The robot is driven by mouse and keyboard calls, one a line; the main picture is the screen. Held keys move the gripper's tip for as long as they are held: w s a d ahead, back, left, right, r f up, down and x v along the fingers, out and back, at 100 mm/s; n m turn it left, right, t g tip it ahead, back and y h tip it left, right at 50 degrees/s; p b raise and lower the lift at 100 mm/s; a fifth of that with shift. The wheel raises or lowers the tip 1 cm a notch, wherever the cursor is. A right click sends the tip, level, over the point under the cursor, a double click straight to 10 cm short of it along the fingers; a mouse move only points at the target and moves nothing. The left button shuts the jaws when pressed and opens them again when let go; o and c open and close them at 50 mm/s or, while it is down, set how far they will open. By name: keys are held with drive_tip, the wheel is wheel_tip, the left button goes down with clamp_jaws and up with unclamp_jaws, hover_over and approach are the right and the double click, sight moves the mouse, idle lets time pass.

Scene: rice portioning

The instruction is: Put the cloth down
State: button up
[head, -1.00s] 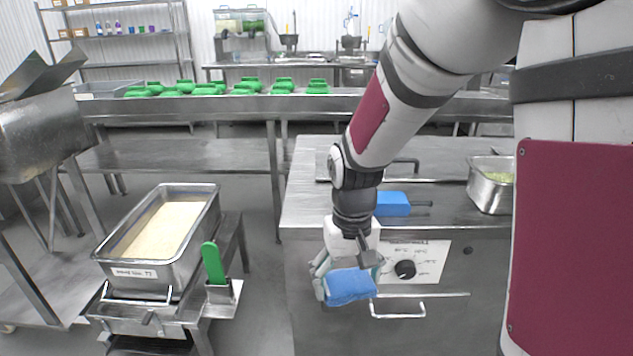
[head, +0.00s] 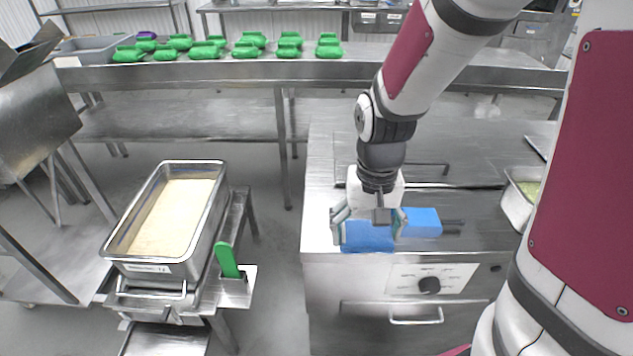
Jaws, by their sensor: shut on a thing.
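The blue cloth (head: 367,237) is in my gripper (head: 369,226), which is shut on it. It shows in the head view at the front edge of the steel counter (head: 322,200), above the front panel with the knob. I cannot tell whether the cloth touches the counter top. The gripper points down, with its fingers at the two sides of the cloth. Right of the gripper, a separate blue block with dark prongs (head: 421,222) lies on the counter.
A steel pan of rice (head: 213,213) stands on a stand at the left, with a green handle (head: 228,261) beside it. Another pan (head: 516,205) is at the counter's right. The counter's left part is bare.

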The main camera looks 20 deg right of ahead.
drive_tip(key=w, duration=0.3)
drive_tip(key=w+a, duration=0.1)
drive_tip(key=w, duration=0.3)
drive_tip(key=w+a+f, duration=0.1)
drive_tip(key=w, duration=0.3)
drive_tip(key=shift+w+a, duration=0.15)
drive_tip(key=shift+w, duration=0.1)
drive_tip(key=shift+f, duration=1.8)
drive_tip(key=shift+f, duration=0.2)
drive_tip(key=o, duration=1)
drive_tip(key=shift+o, duration=0.2)
drive_tip(key=shift+r, duration=0.15)
wheel_tip(320, 180, up, 12)
wheel_tip(320, 180, up, 9)
drive_tip(key=n+t, duration=0.2)
hover_over(358, 240)
drive_tip(key=s+n+t, duration=0.1)
drive_tip(key=s, duration=1.1)
drive_tip(key=shift+r+n+t, duration=0.3)
drive_tip(key=shift+t, duration=0.1)
